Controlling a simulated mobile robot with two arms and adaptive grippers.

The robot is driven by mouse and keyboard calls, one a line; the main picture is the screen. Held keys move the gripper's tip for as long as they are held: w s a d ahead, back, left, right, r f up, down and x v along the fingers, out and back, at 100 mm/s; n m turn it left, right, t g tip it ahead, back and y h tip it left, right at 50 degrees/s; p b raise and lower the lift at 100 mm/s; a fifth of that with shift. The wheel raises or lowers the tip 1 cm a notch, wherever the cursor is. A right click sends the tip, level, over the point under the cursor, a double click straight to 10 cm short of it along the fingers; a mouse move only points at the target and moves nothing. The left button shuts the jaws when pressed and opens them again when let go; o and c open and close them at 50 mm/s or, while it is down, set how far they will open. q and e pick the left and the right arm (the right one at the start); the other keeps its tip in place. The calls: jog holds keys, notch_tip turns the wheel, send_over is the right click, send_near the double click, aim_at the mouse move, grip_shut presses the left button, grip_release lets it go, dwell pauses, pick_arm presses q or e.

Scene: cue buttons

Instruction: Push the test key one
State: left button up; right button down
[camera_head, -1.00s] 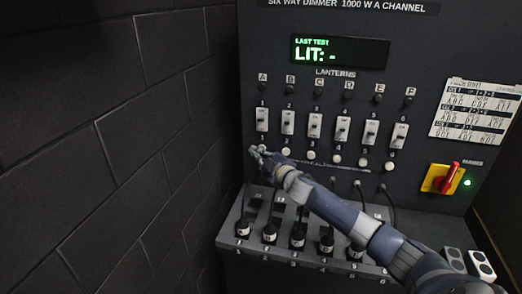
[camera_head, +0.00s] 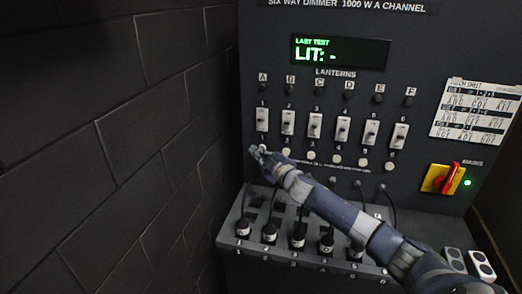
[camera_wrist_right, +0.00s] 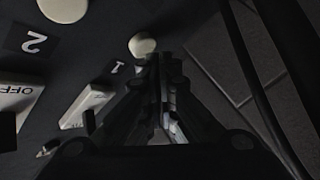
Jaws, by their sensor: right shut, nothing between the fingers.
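Test key one is a round white button (camera_head: 263,148) under the first slider on the dimmer panel, partly hidden by my right gripper in the head view. It also shows in the right wrist view as a pale disc (camera_wrist_right: 142,45) beside the label 1. My right gripper (camera_head: 254,151) is shut and empty, with its tips close to this key. In the wrist view the closed fingertips (camera_wrist_right: 160,62) are just below the disc; I cannot tell whether they touch it. The display (camera_head: 340,51) reads "LAST TEST LIT: -". My left gripper is not in view.
More white test keys, such as key two (camera_head: 286,152), run to the right in a row. Sliders (camera_head: 315,125) stand above them. Plugs with cables (camera_head: 298,236) sit on the ledge below. A red mains switch (camera_head: 443,179) is at right. A dark block wall (camera_head: 110,150) is at left.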

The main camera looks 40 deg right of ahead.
jog(key=shift+w+d, duration=0.35)
jog(key=shift+d, duration=0.05)
dwell(0.5)
jog(key=shift+a, duration=0.1)
jog(key=shift+s+a, duration=0.4)
jog(key=shift+s, duration=0.05)
jog(key=s+a+p, duration=0.2)
jog(key=s+a, duration=0.2)
jog(key=shift+a, duration=0.3)
dwell(0.4)
dwell(0.4)
